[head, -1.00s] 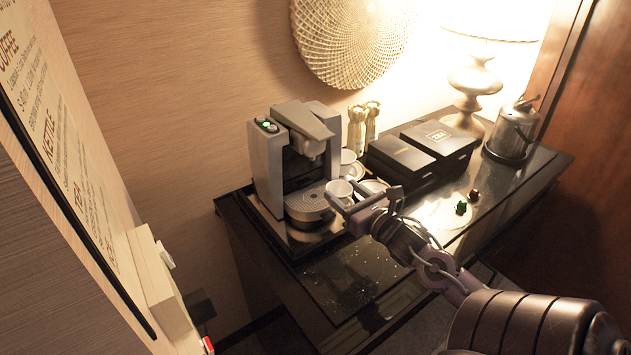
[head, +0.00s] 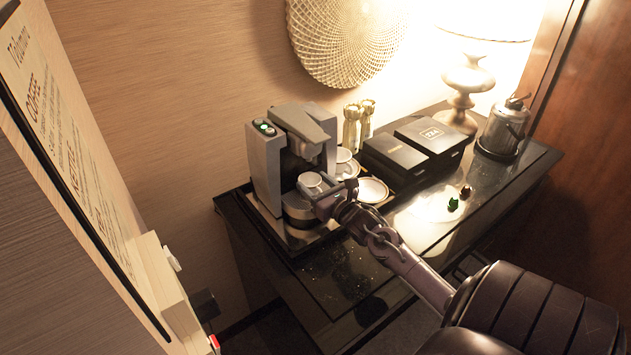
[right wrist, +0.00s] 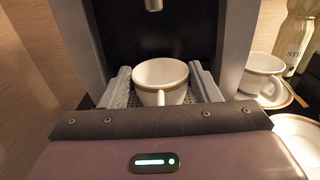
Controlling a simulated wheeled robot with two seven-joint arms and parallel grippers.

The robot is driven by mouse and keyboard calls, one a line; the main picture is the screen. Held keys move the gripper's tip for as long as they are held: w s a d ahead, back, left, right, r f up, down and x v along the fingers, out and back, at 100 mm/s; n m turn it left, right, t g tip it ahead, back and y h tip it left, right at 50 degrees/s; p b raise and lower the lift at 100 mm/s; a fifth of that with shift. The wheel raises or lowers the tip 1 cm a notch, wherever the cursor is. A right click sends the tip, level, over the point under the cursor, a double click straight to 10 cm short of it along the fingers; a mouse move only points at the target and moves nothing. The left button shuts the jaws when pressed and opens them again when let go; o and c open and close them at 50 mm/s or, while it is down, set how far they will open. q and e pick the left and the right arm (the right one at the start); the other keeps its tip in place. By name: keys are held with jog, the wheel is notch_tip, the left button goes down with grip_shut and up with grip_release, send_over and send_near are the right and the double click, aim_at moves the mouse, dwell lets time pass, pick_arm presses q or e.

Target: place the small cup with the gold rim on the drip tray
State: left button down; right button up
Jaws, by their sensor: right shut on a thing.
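The small white cup with the gold rim (head: 310,180) is upright over the drip tray (head: 297,211) of the coffee machine (head: 268,165). My right gripper (head: 318,191) is shut on the cup. In the right wrist view the cup (right wrist: 160,75) sits between the two fingers (right wrist: 160,88), its handle pointing toward the gripper. The tray's grated top (right wrist: 207,97) shows beside the cup, under the machine's spout (right wrist: 153,5). I cannot tell whether the cup's base touches the grate. My left gripper is not in view.
A second cup (head: 345,161) on a saucer and an empty saucer (head: 373,190) stand right of the machine. Gold-topped bottles (head: 352,125), black boxes (head: 396,156), a kettle (head: 504,130) and a lamp (head: 466,85) stand further right.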

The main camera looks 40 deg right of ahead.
jog(key=shift+f, duration=0.2)
jog(key=o, duration=1)
jog(key=shift+r, duration=0.25)
jog(key=s+a+b, duration=0.1)
jog(key=s+b, duration=0.2)
jog(key=s, duration=0.9)
jog(key=shift+a, duration=0.2)
